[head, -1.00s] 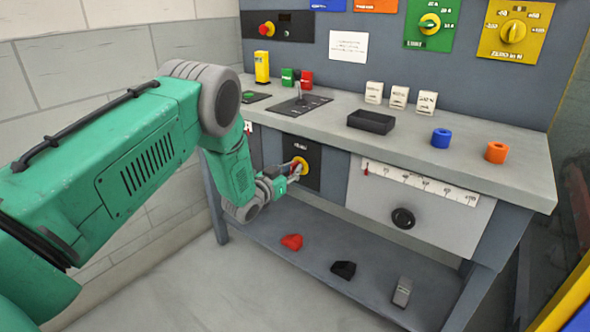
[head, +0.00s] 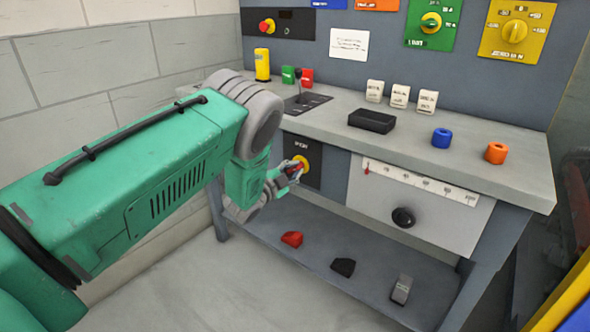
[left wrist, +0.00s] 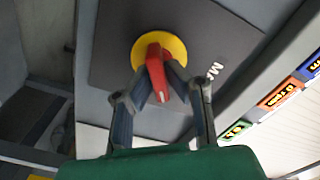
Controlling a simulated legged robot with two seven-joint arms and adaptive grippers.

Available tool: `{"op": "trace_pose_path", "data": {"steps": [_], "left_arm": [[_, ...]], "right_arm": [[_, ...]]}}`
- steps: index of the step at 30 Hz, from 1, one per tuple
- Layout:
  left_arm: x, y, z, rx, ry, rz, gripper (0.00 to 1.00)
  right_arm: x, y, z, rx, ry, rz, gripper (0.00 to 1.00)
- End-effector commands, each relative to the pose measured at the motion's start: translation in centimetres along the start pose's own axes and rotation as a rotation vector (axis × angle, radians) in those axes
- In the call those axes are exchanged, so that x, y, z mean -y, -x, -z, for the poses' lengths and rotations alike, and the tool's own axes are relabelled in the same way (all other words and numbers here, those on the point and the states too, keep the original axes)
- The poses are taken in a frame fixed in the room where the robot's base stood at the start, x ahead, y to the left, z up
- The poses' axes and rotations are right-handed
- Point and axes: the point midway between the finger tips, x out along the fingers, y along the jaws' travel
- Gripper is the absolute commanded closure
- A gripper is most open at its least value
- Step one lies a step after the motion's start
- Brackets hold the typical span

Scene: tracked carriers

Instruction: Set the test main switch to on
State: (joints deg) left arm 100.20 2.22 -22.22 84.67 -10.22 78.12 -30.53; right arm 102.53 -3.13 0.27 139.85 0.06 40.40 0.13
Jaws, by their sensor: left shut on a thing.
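The main switch is a red handle (left wrist: 157,72) on a round yellow plate (left wrist: 173,47), set in a black panel (head: 301,175) on the bench front below the worktop. My left gripper (left wrist: 160,84) is shut on the red handle, one finger on each side of it in the left wrist view. In the head view the left gripper (head: 291,169) reaches the switch from the left and covers part of it. In the left wrist view the handle lies nearly along the gripper's axis, slightly tilted. The panel's lettering is only partly legible. My right gripper is not in view.
To the right of the switch is a grey panel with a scale and a black knob (head: 403,217). Several loose pieces lie on the lower shelf (head: 325,255).

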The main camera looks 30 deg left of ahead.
Motion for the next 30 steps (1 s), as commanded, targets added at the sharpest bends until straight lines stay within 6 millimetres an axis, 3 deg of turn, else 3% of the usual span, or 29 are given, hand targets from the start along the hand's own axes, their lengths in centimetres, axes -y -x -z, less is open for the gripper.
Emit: {"op": "trace_pose_path", "data": {"steps": [1,15,30], "left_arm": [[-0.7,0.4,-0.5,0.012,-0.045,-0.014,1.0],[-0.9,0.4,-0.6,0.011,-0.44,-0.015,1.0],[-0.9,0.4,-0.6,0.01,-0.613,-0.015,1.0]], "right_arm": [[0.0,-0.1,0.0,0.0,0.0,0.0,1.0],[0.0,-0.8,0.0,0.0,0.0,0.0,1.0],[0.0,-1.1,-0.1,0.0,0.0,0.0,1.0]]}}
